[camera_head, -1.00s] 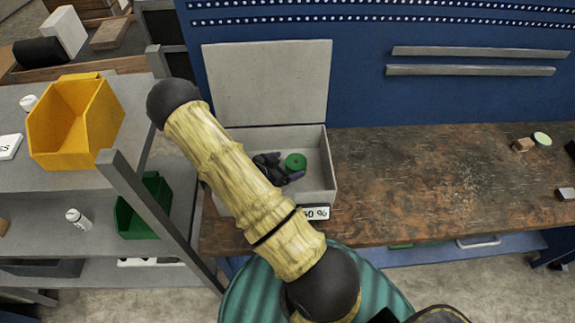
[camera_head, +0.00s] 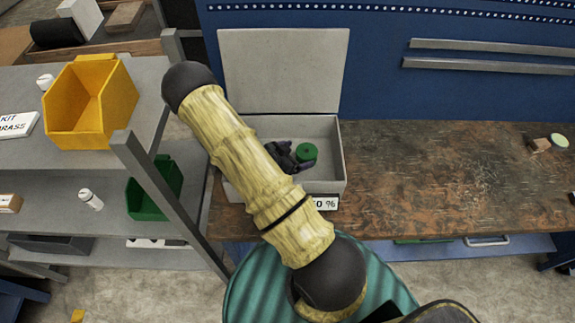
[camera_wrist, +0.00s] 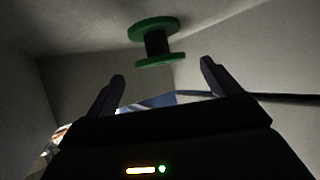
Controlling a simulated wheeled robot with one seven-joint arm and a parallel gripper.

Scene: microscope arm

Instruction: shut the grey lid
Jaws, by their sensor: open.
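The grey lid (camera_head: 283,70) stands open, roughly upright, at the back edge of a grey box (camera_head: 327,187) on the workbench. My gripper (camera_head: 295,160) is dark with purple fingers and is low inside the open box, well below the lid's top edge. In the wrist view my gripper (camera_wrist: 162,72) has its two fingers spread apart with nothing held between them. A green spool with a black core (camera_head: 307,152) is in the box beside the fingers; it also shows in the wrist view (camera_wrist: 157,40), ahead of the fingertips. My arm hides the box's left front.
The wooden bench top (camera_head: 450,180) is clear right of the box, apart from a small round item (camera_head: 557,141) far right. A blue pegboard wall (camera_head: 375,70) stands behind the lid. A shelf with yellow (camera_head: 92,100) and green (camera_head: 152,190) bins stands left.

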